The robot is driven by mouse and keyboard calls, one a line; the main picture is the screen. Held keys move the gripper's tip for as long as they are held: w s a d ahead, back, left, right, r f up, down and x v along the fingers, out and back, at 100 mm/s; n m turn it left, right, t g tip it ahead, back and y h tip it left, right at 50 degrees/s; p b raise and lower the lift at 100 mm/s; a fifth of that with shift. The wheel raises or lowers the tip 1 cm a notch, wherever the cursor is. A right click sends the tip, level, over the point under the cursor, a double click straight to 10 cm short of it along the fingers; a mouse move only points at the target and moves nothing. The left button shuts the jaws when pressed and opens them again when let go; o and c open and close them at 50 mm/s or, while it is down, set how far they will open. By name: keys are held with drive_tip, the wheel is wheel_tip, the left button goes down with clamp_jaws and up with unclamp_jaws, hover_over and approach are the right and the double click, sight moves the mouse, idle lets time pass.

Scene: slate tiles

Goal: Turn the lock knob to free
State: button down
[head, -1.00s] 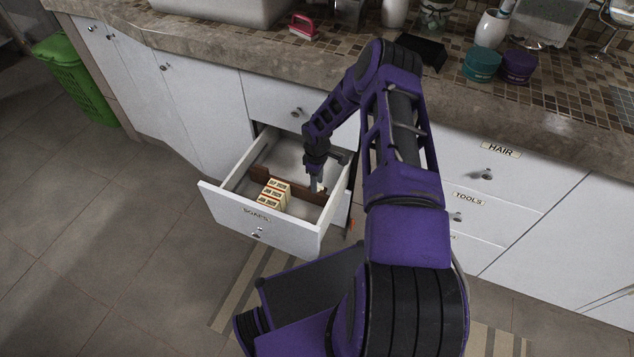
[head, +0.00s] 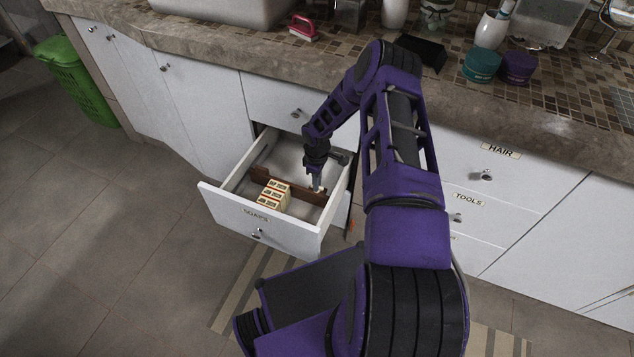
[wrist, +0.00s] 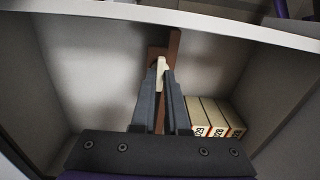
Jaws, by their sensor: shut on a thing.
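The lock knob is a small cream piece (wrist: 161,74) on a brown wooden divider (wrist: 174,46) inside the open drawer. In the wrist view my gripper (wrist: 162,76) is shut on the knob, one dark finger on each side. In the head view my gripper (head: 317,187) points down into the drawer at the right end of the divider (head: 290,187). A bit of the knob shows pale beside the fingertips. The fingers hide part of the divider, and I cannot read which way the knob is set.
Cream soap boxes (head: 272,193) stand beside the divider and show at right in the wrist view (wrist: 216,117). The drawer front (head: 257,222) is labelled SOAPS. The drawer walls are close around my gripper. The drawer floor left of the divider is bare in the wrist view.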

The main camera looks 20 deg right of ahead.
drive_tip(key=n, duration=1.1)
idle(0.3)
drive_tip(key=shift+n, duration=0.4)
drive_tip(key=c, duration=0.9)
unclamp_jaws()
wheel_tip(320, 180, up, 12)
drive_tip(key=shift+r+p, duration=0.1)
drive_tip(key=shift+p, duration=0.95)
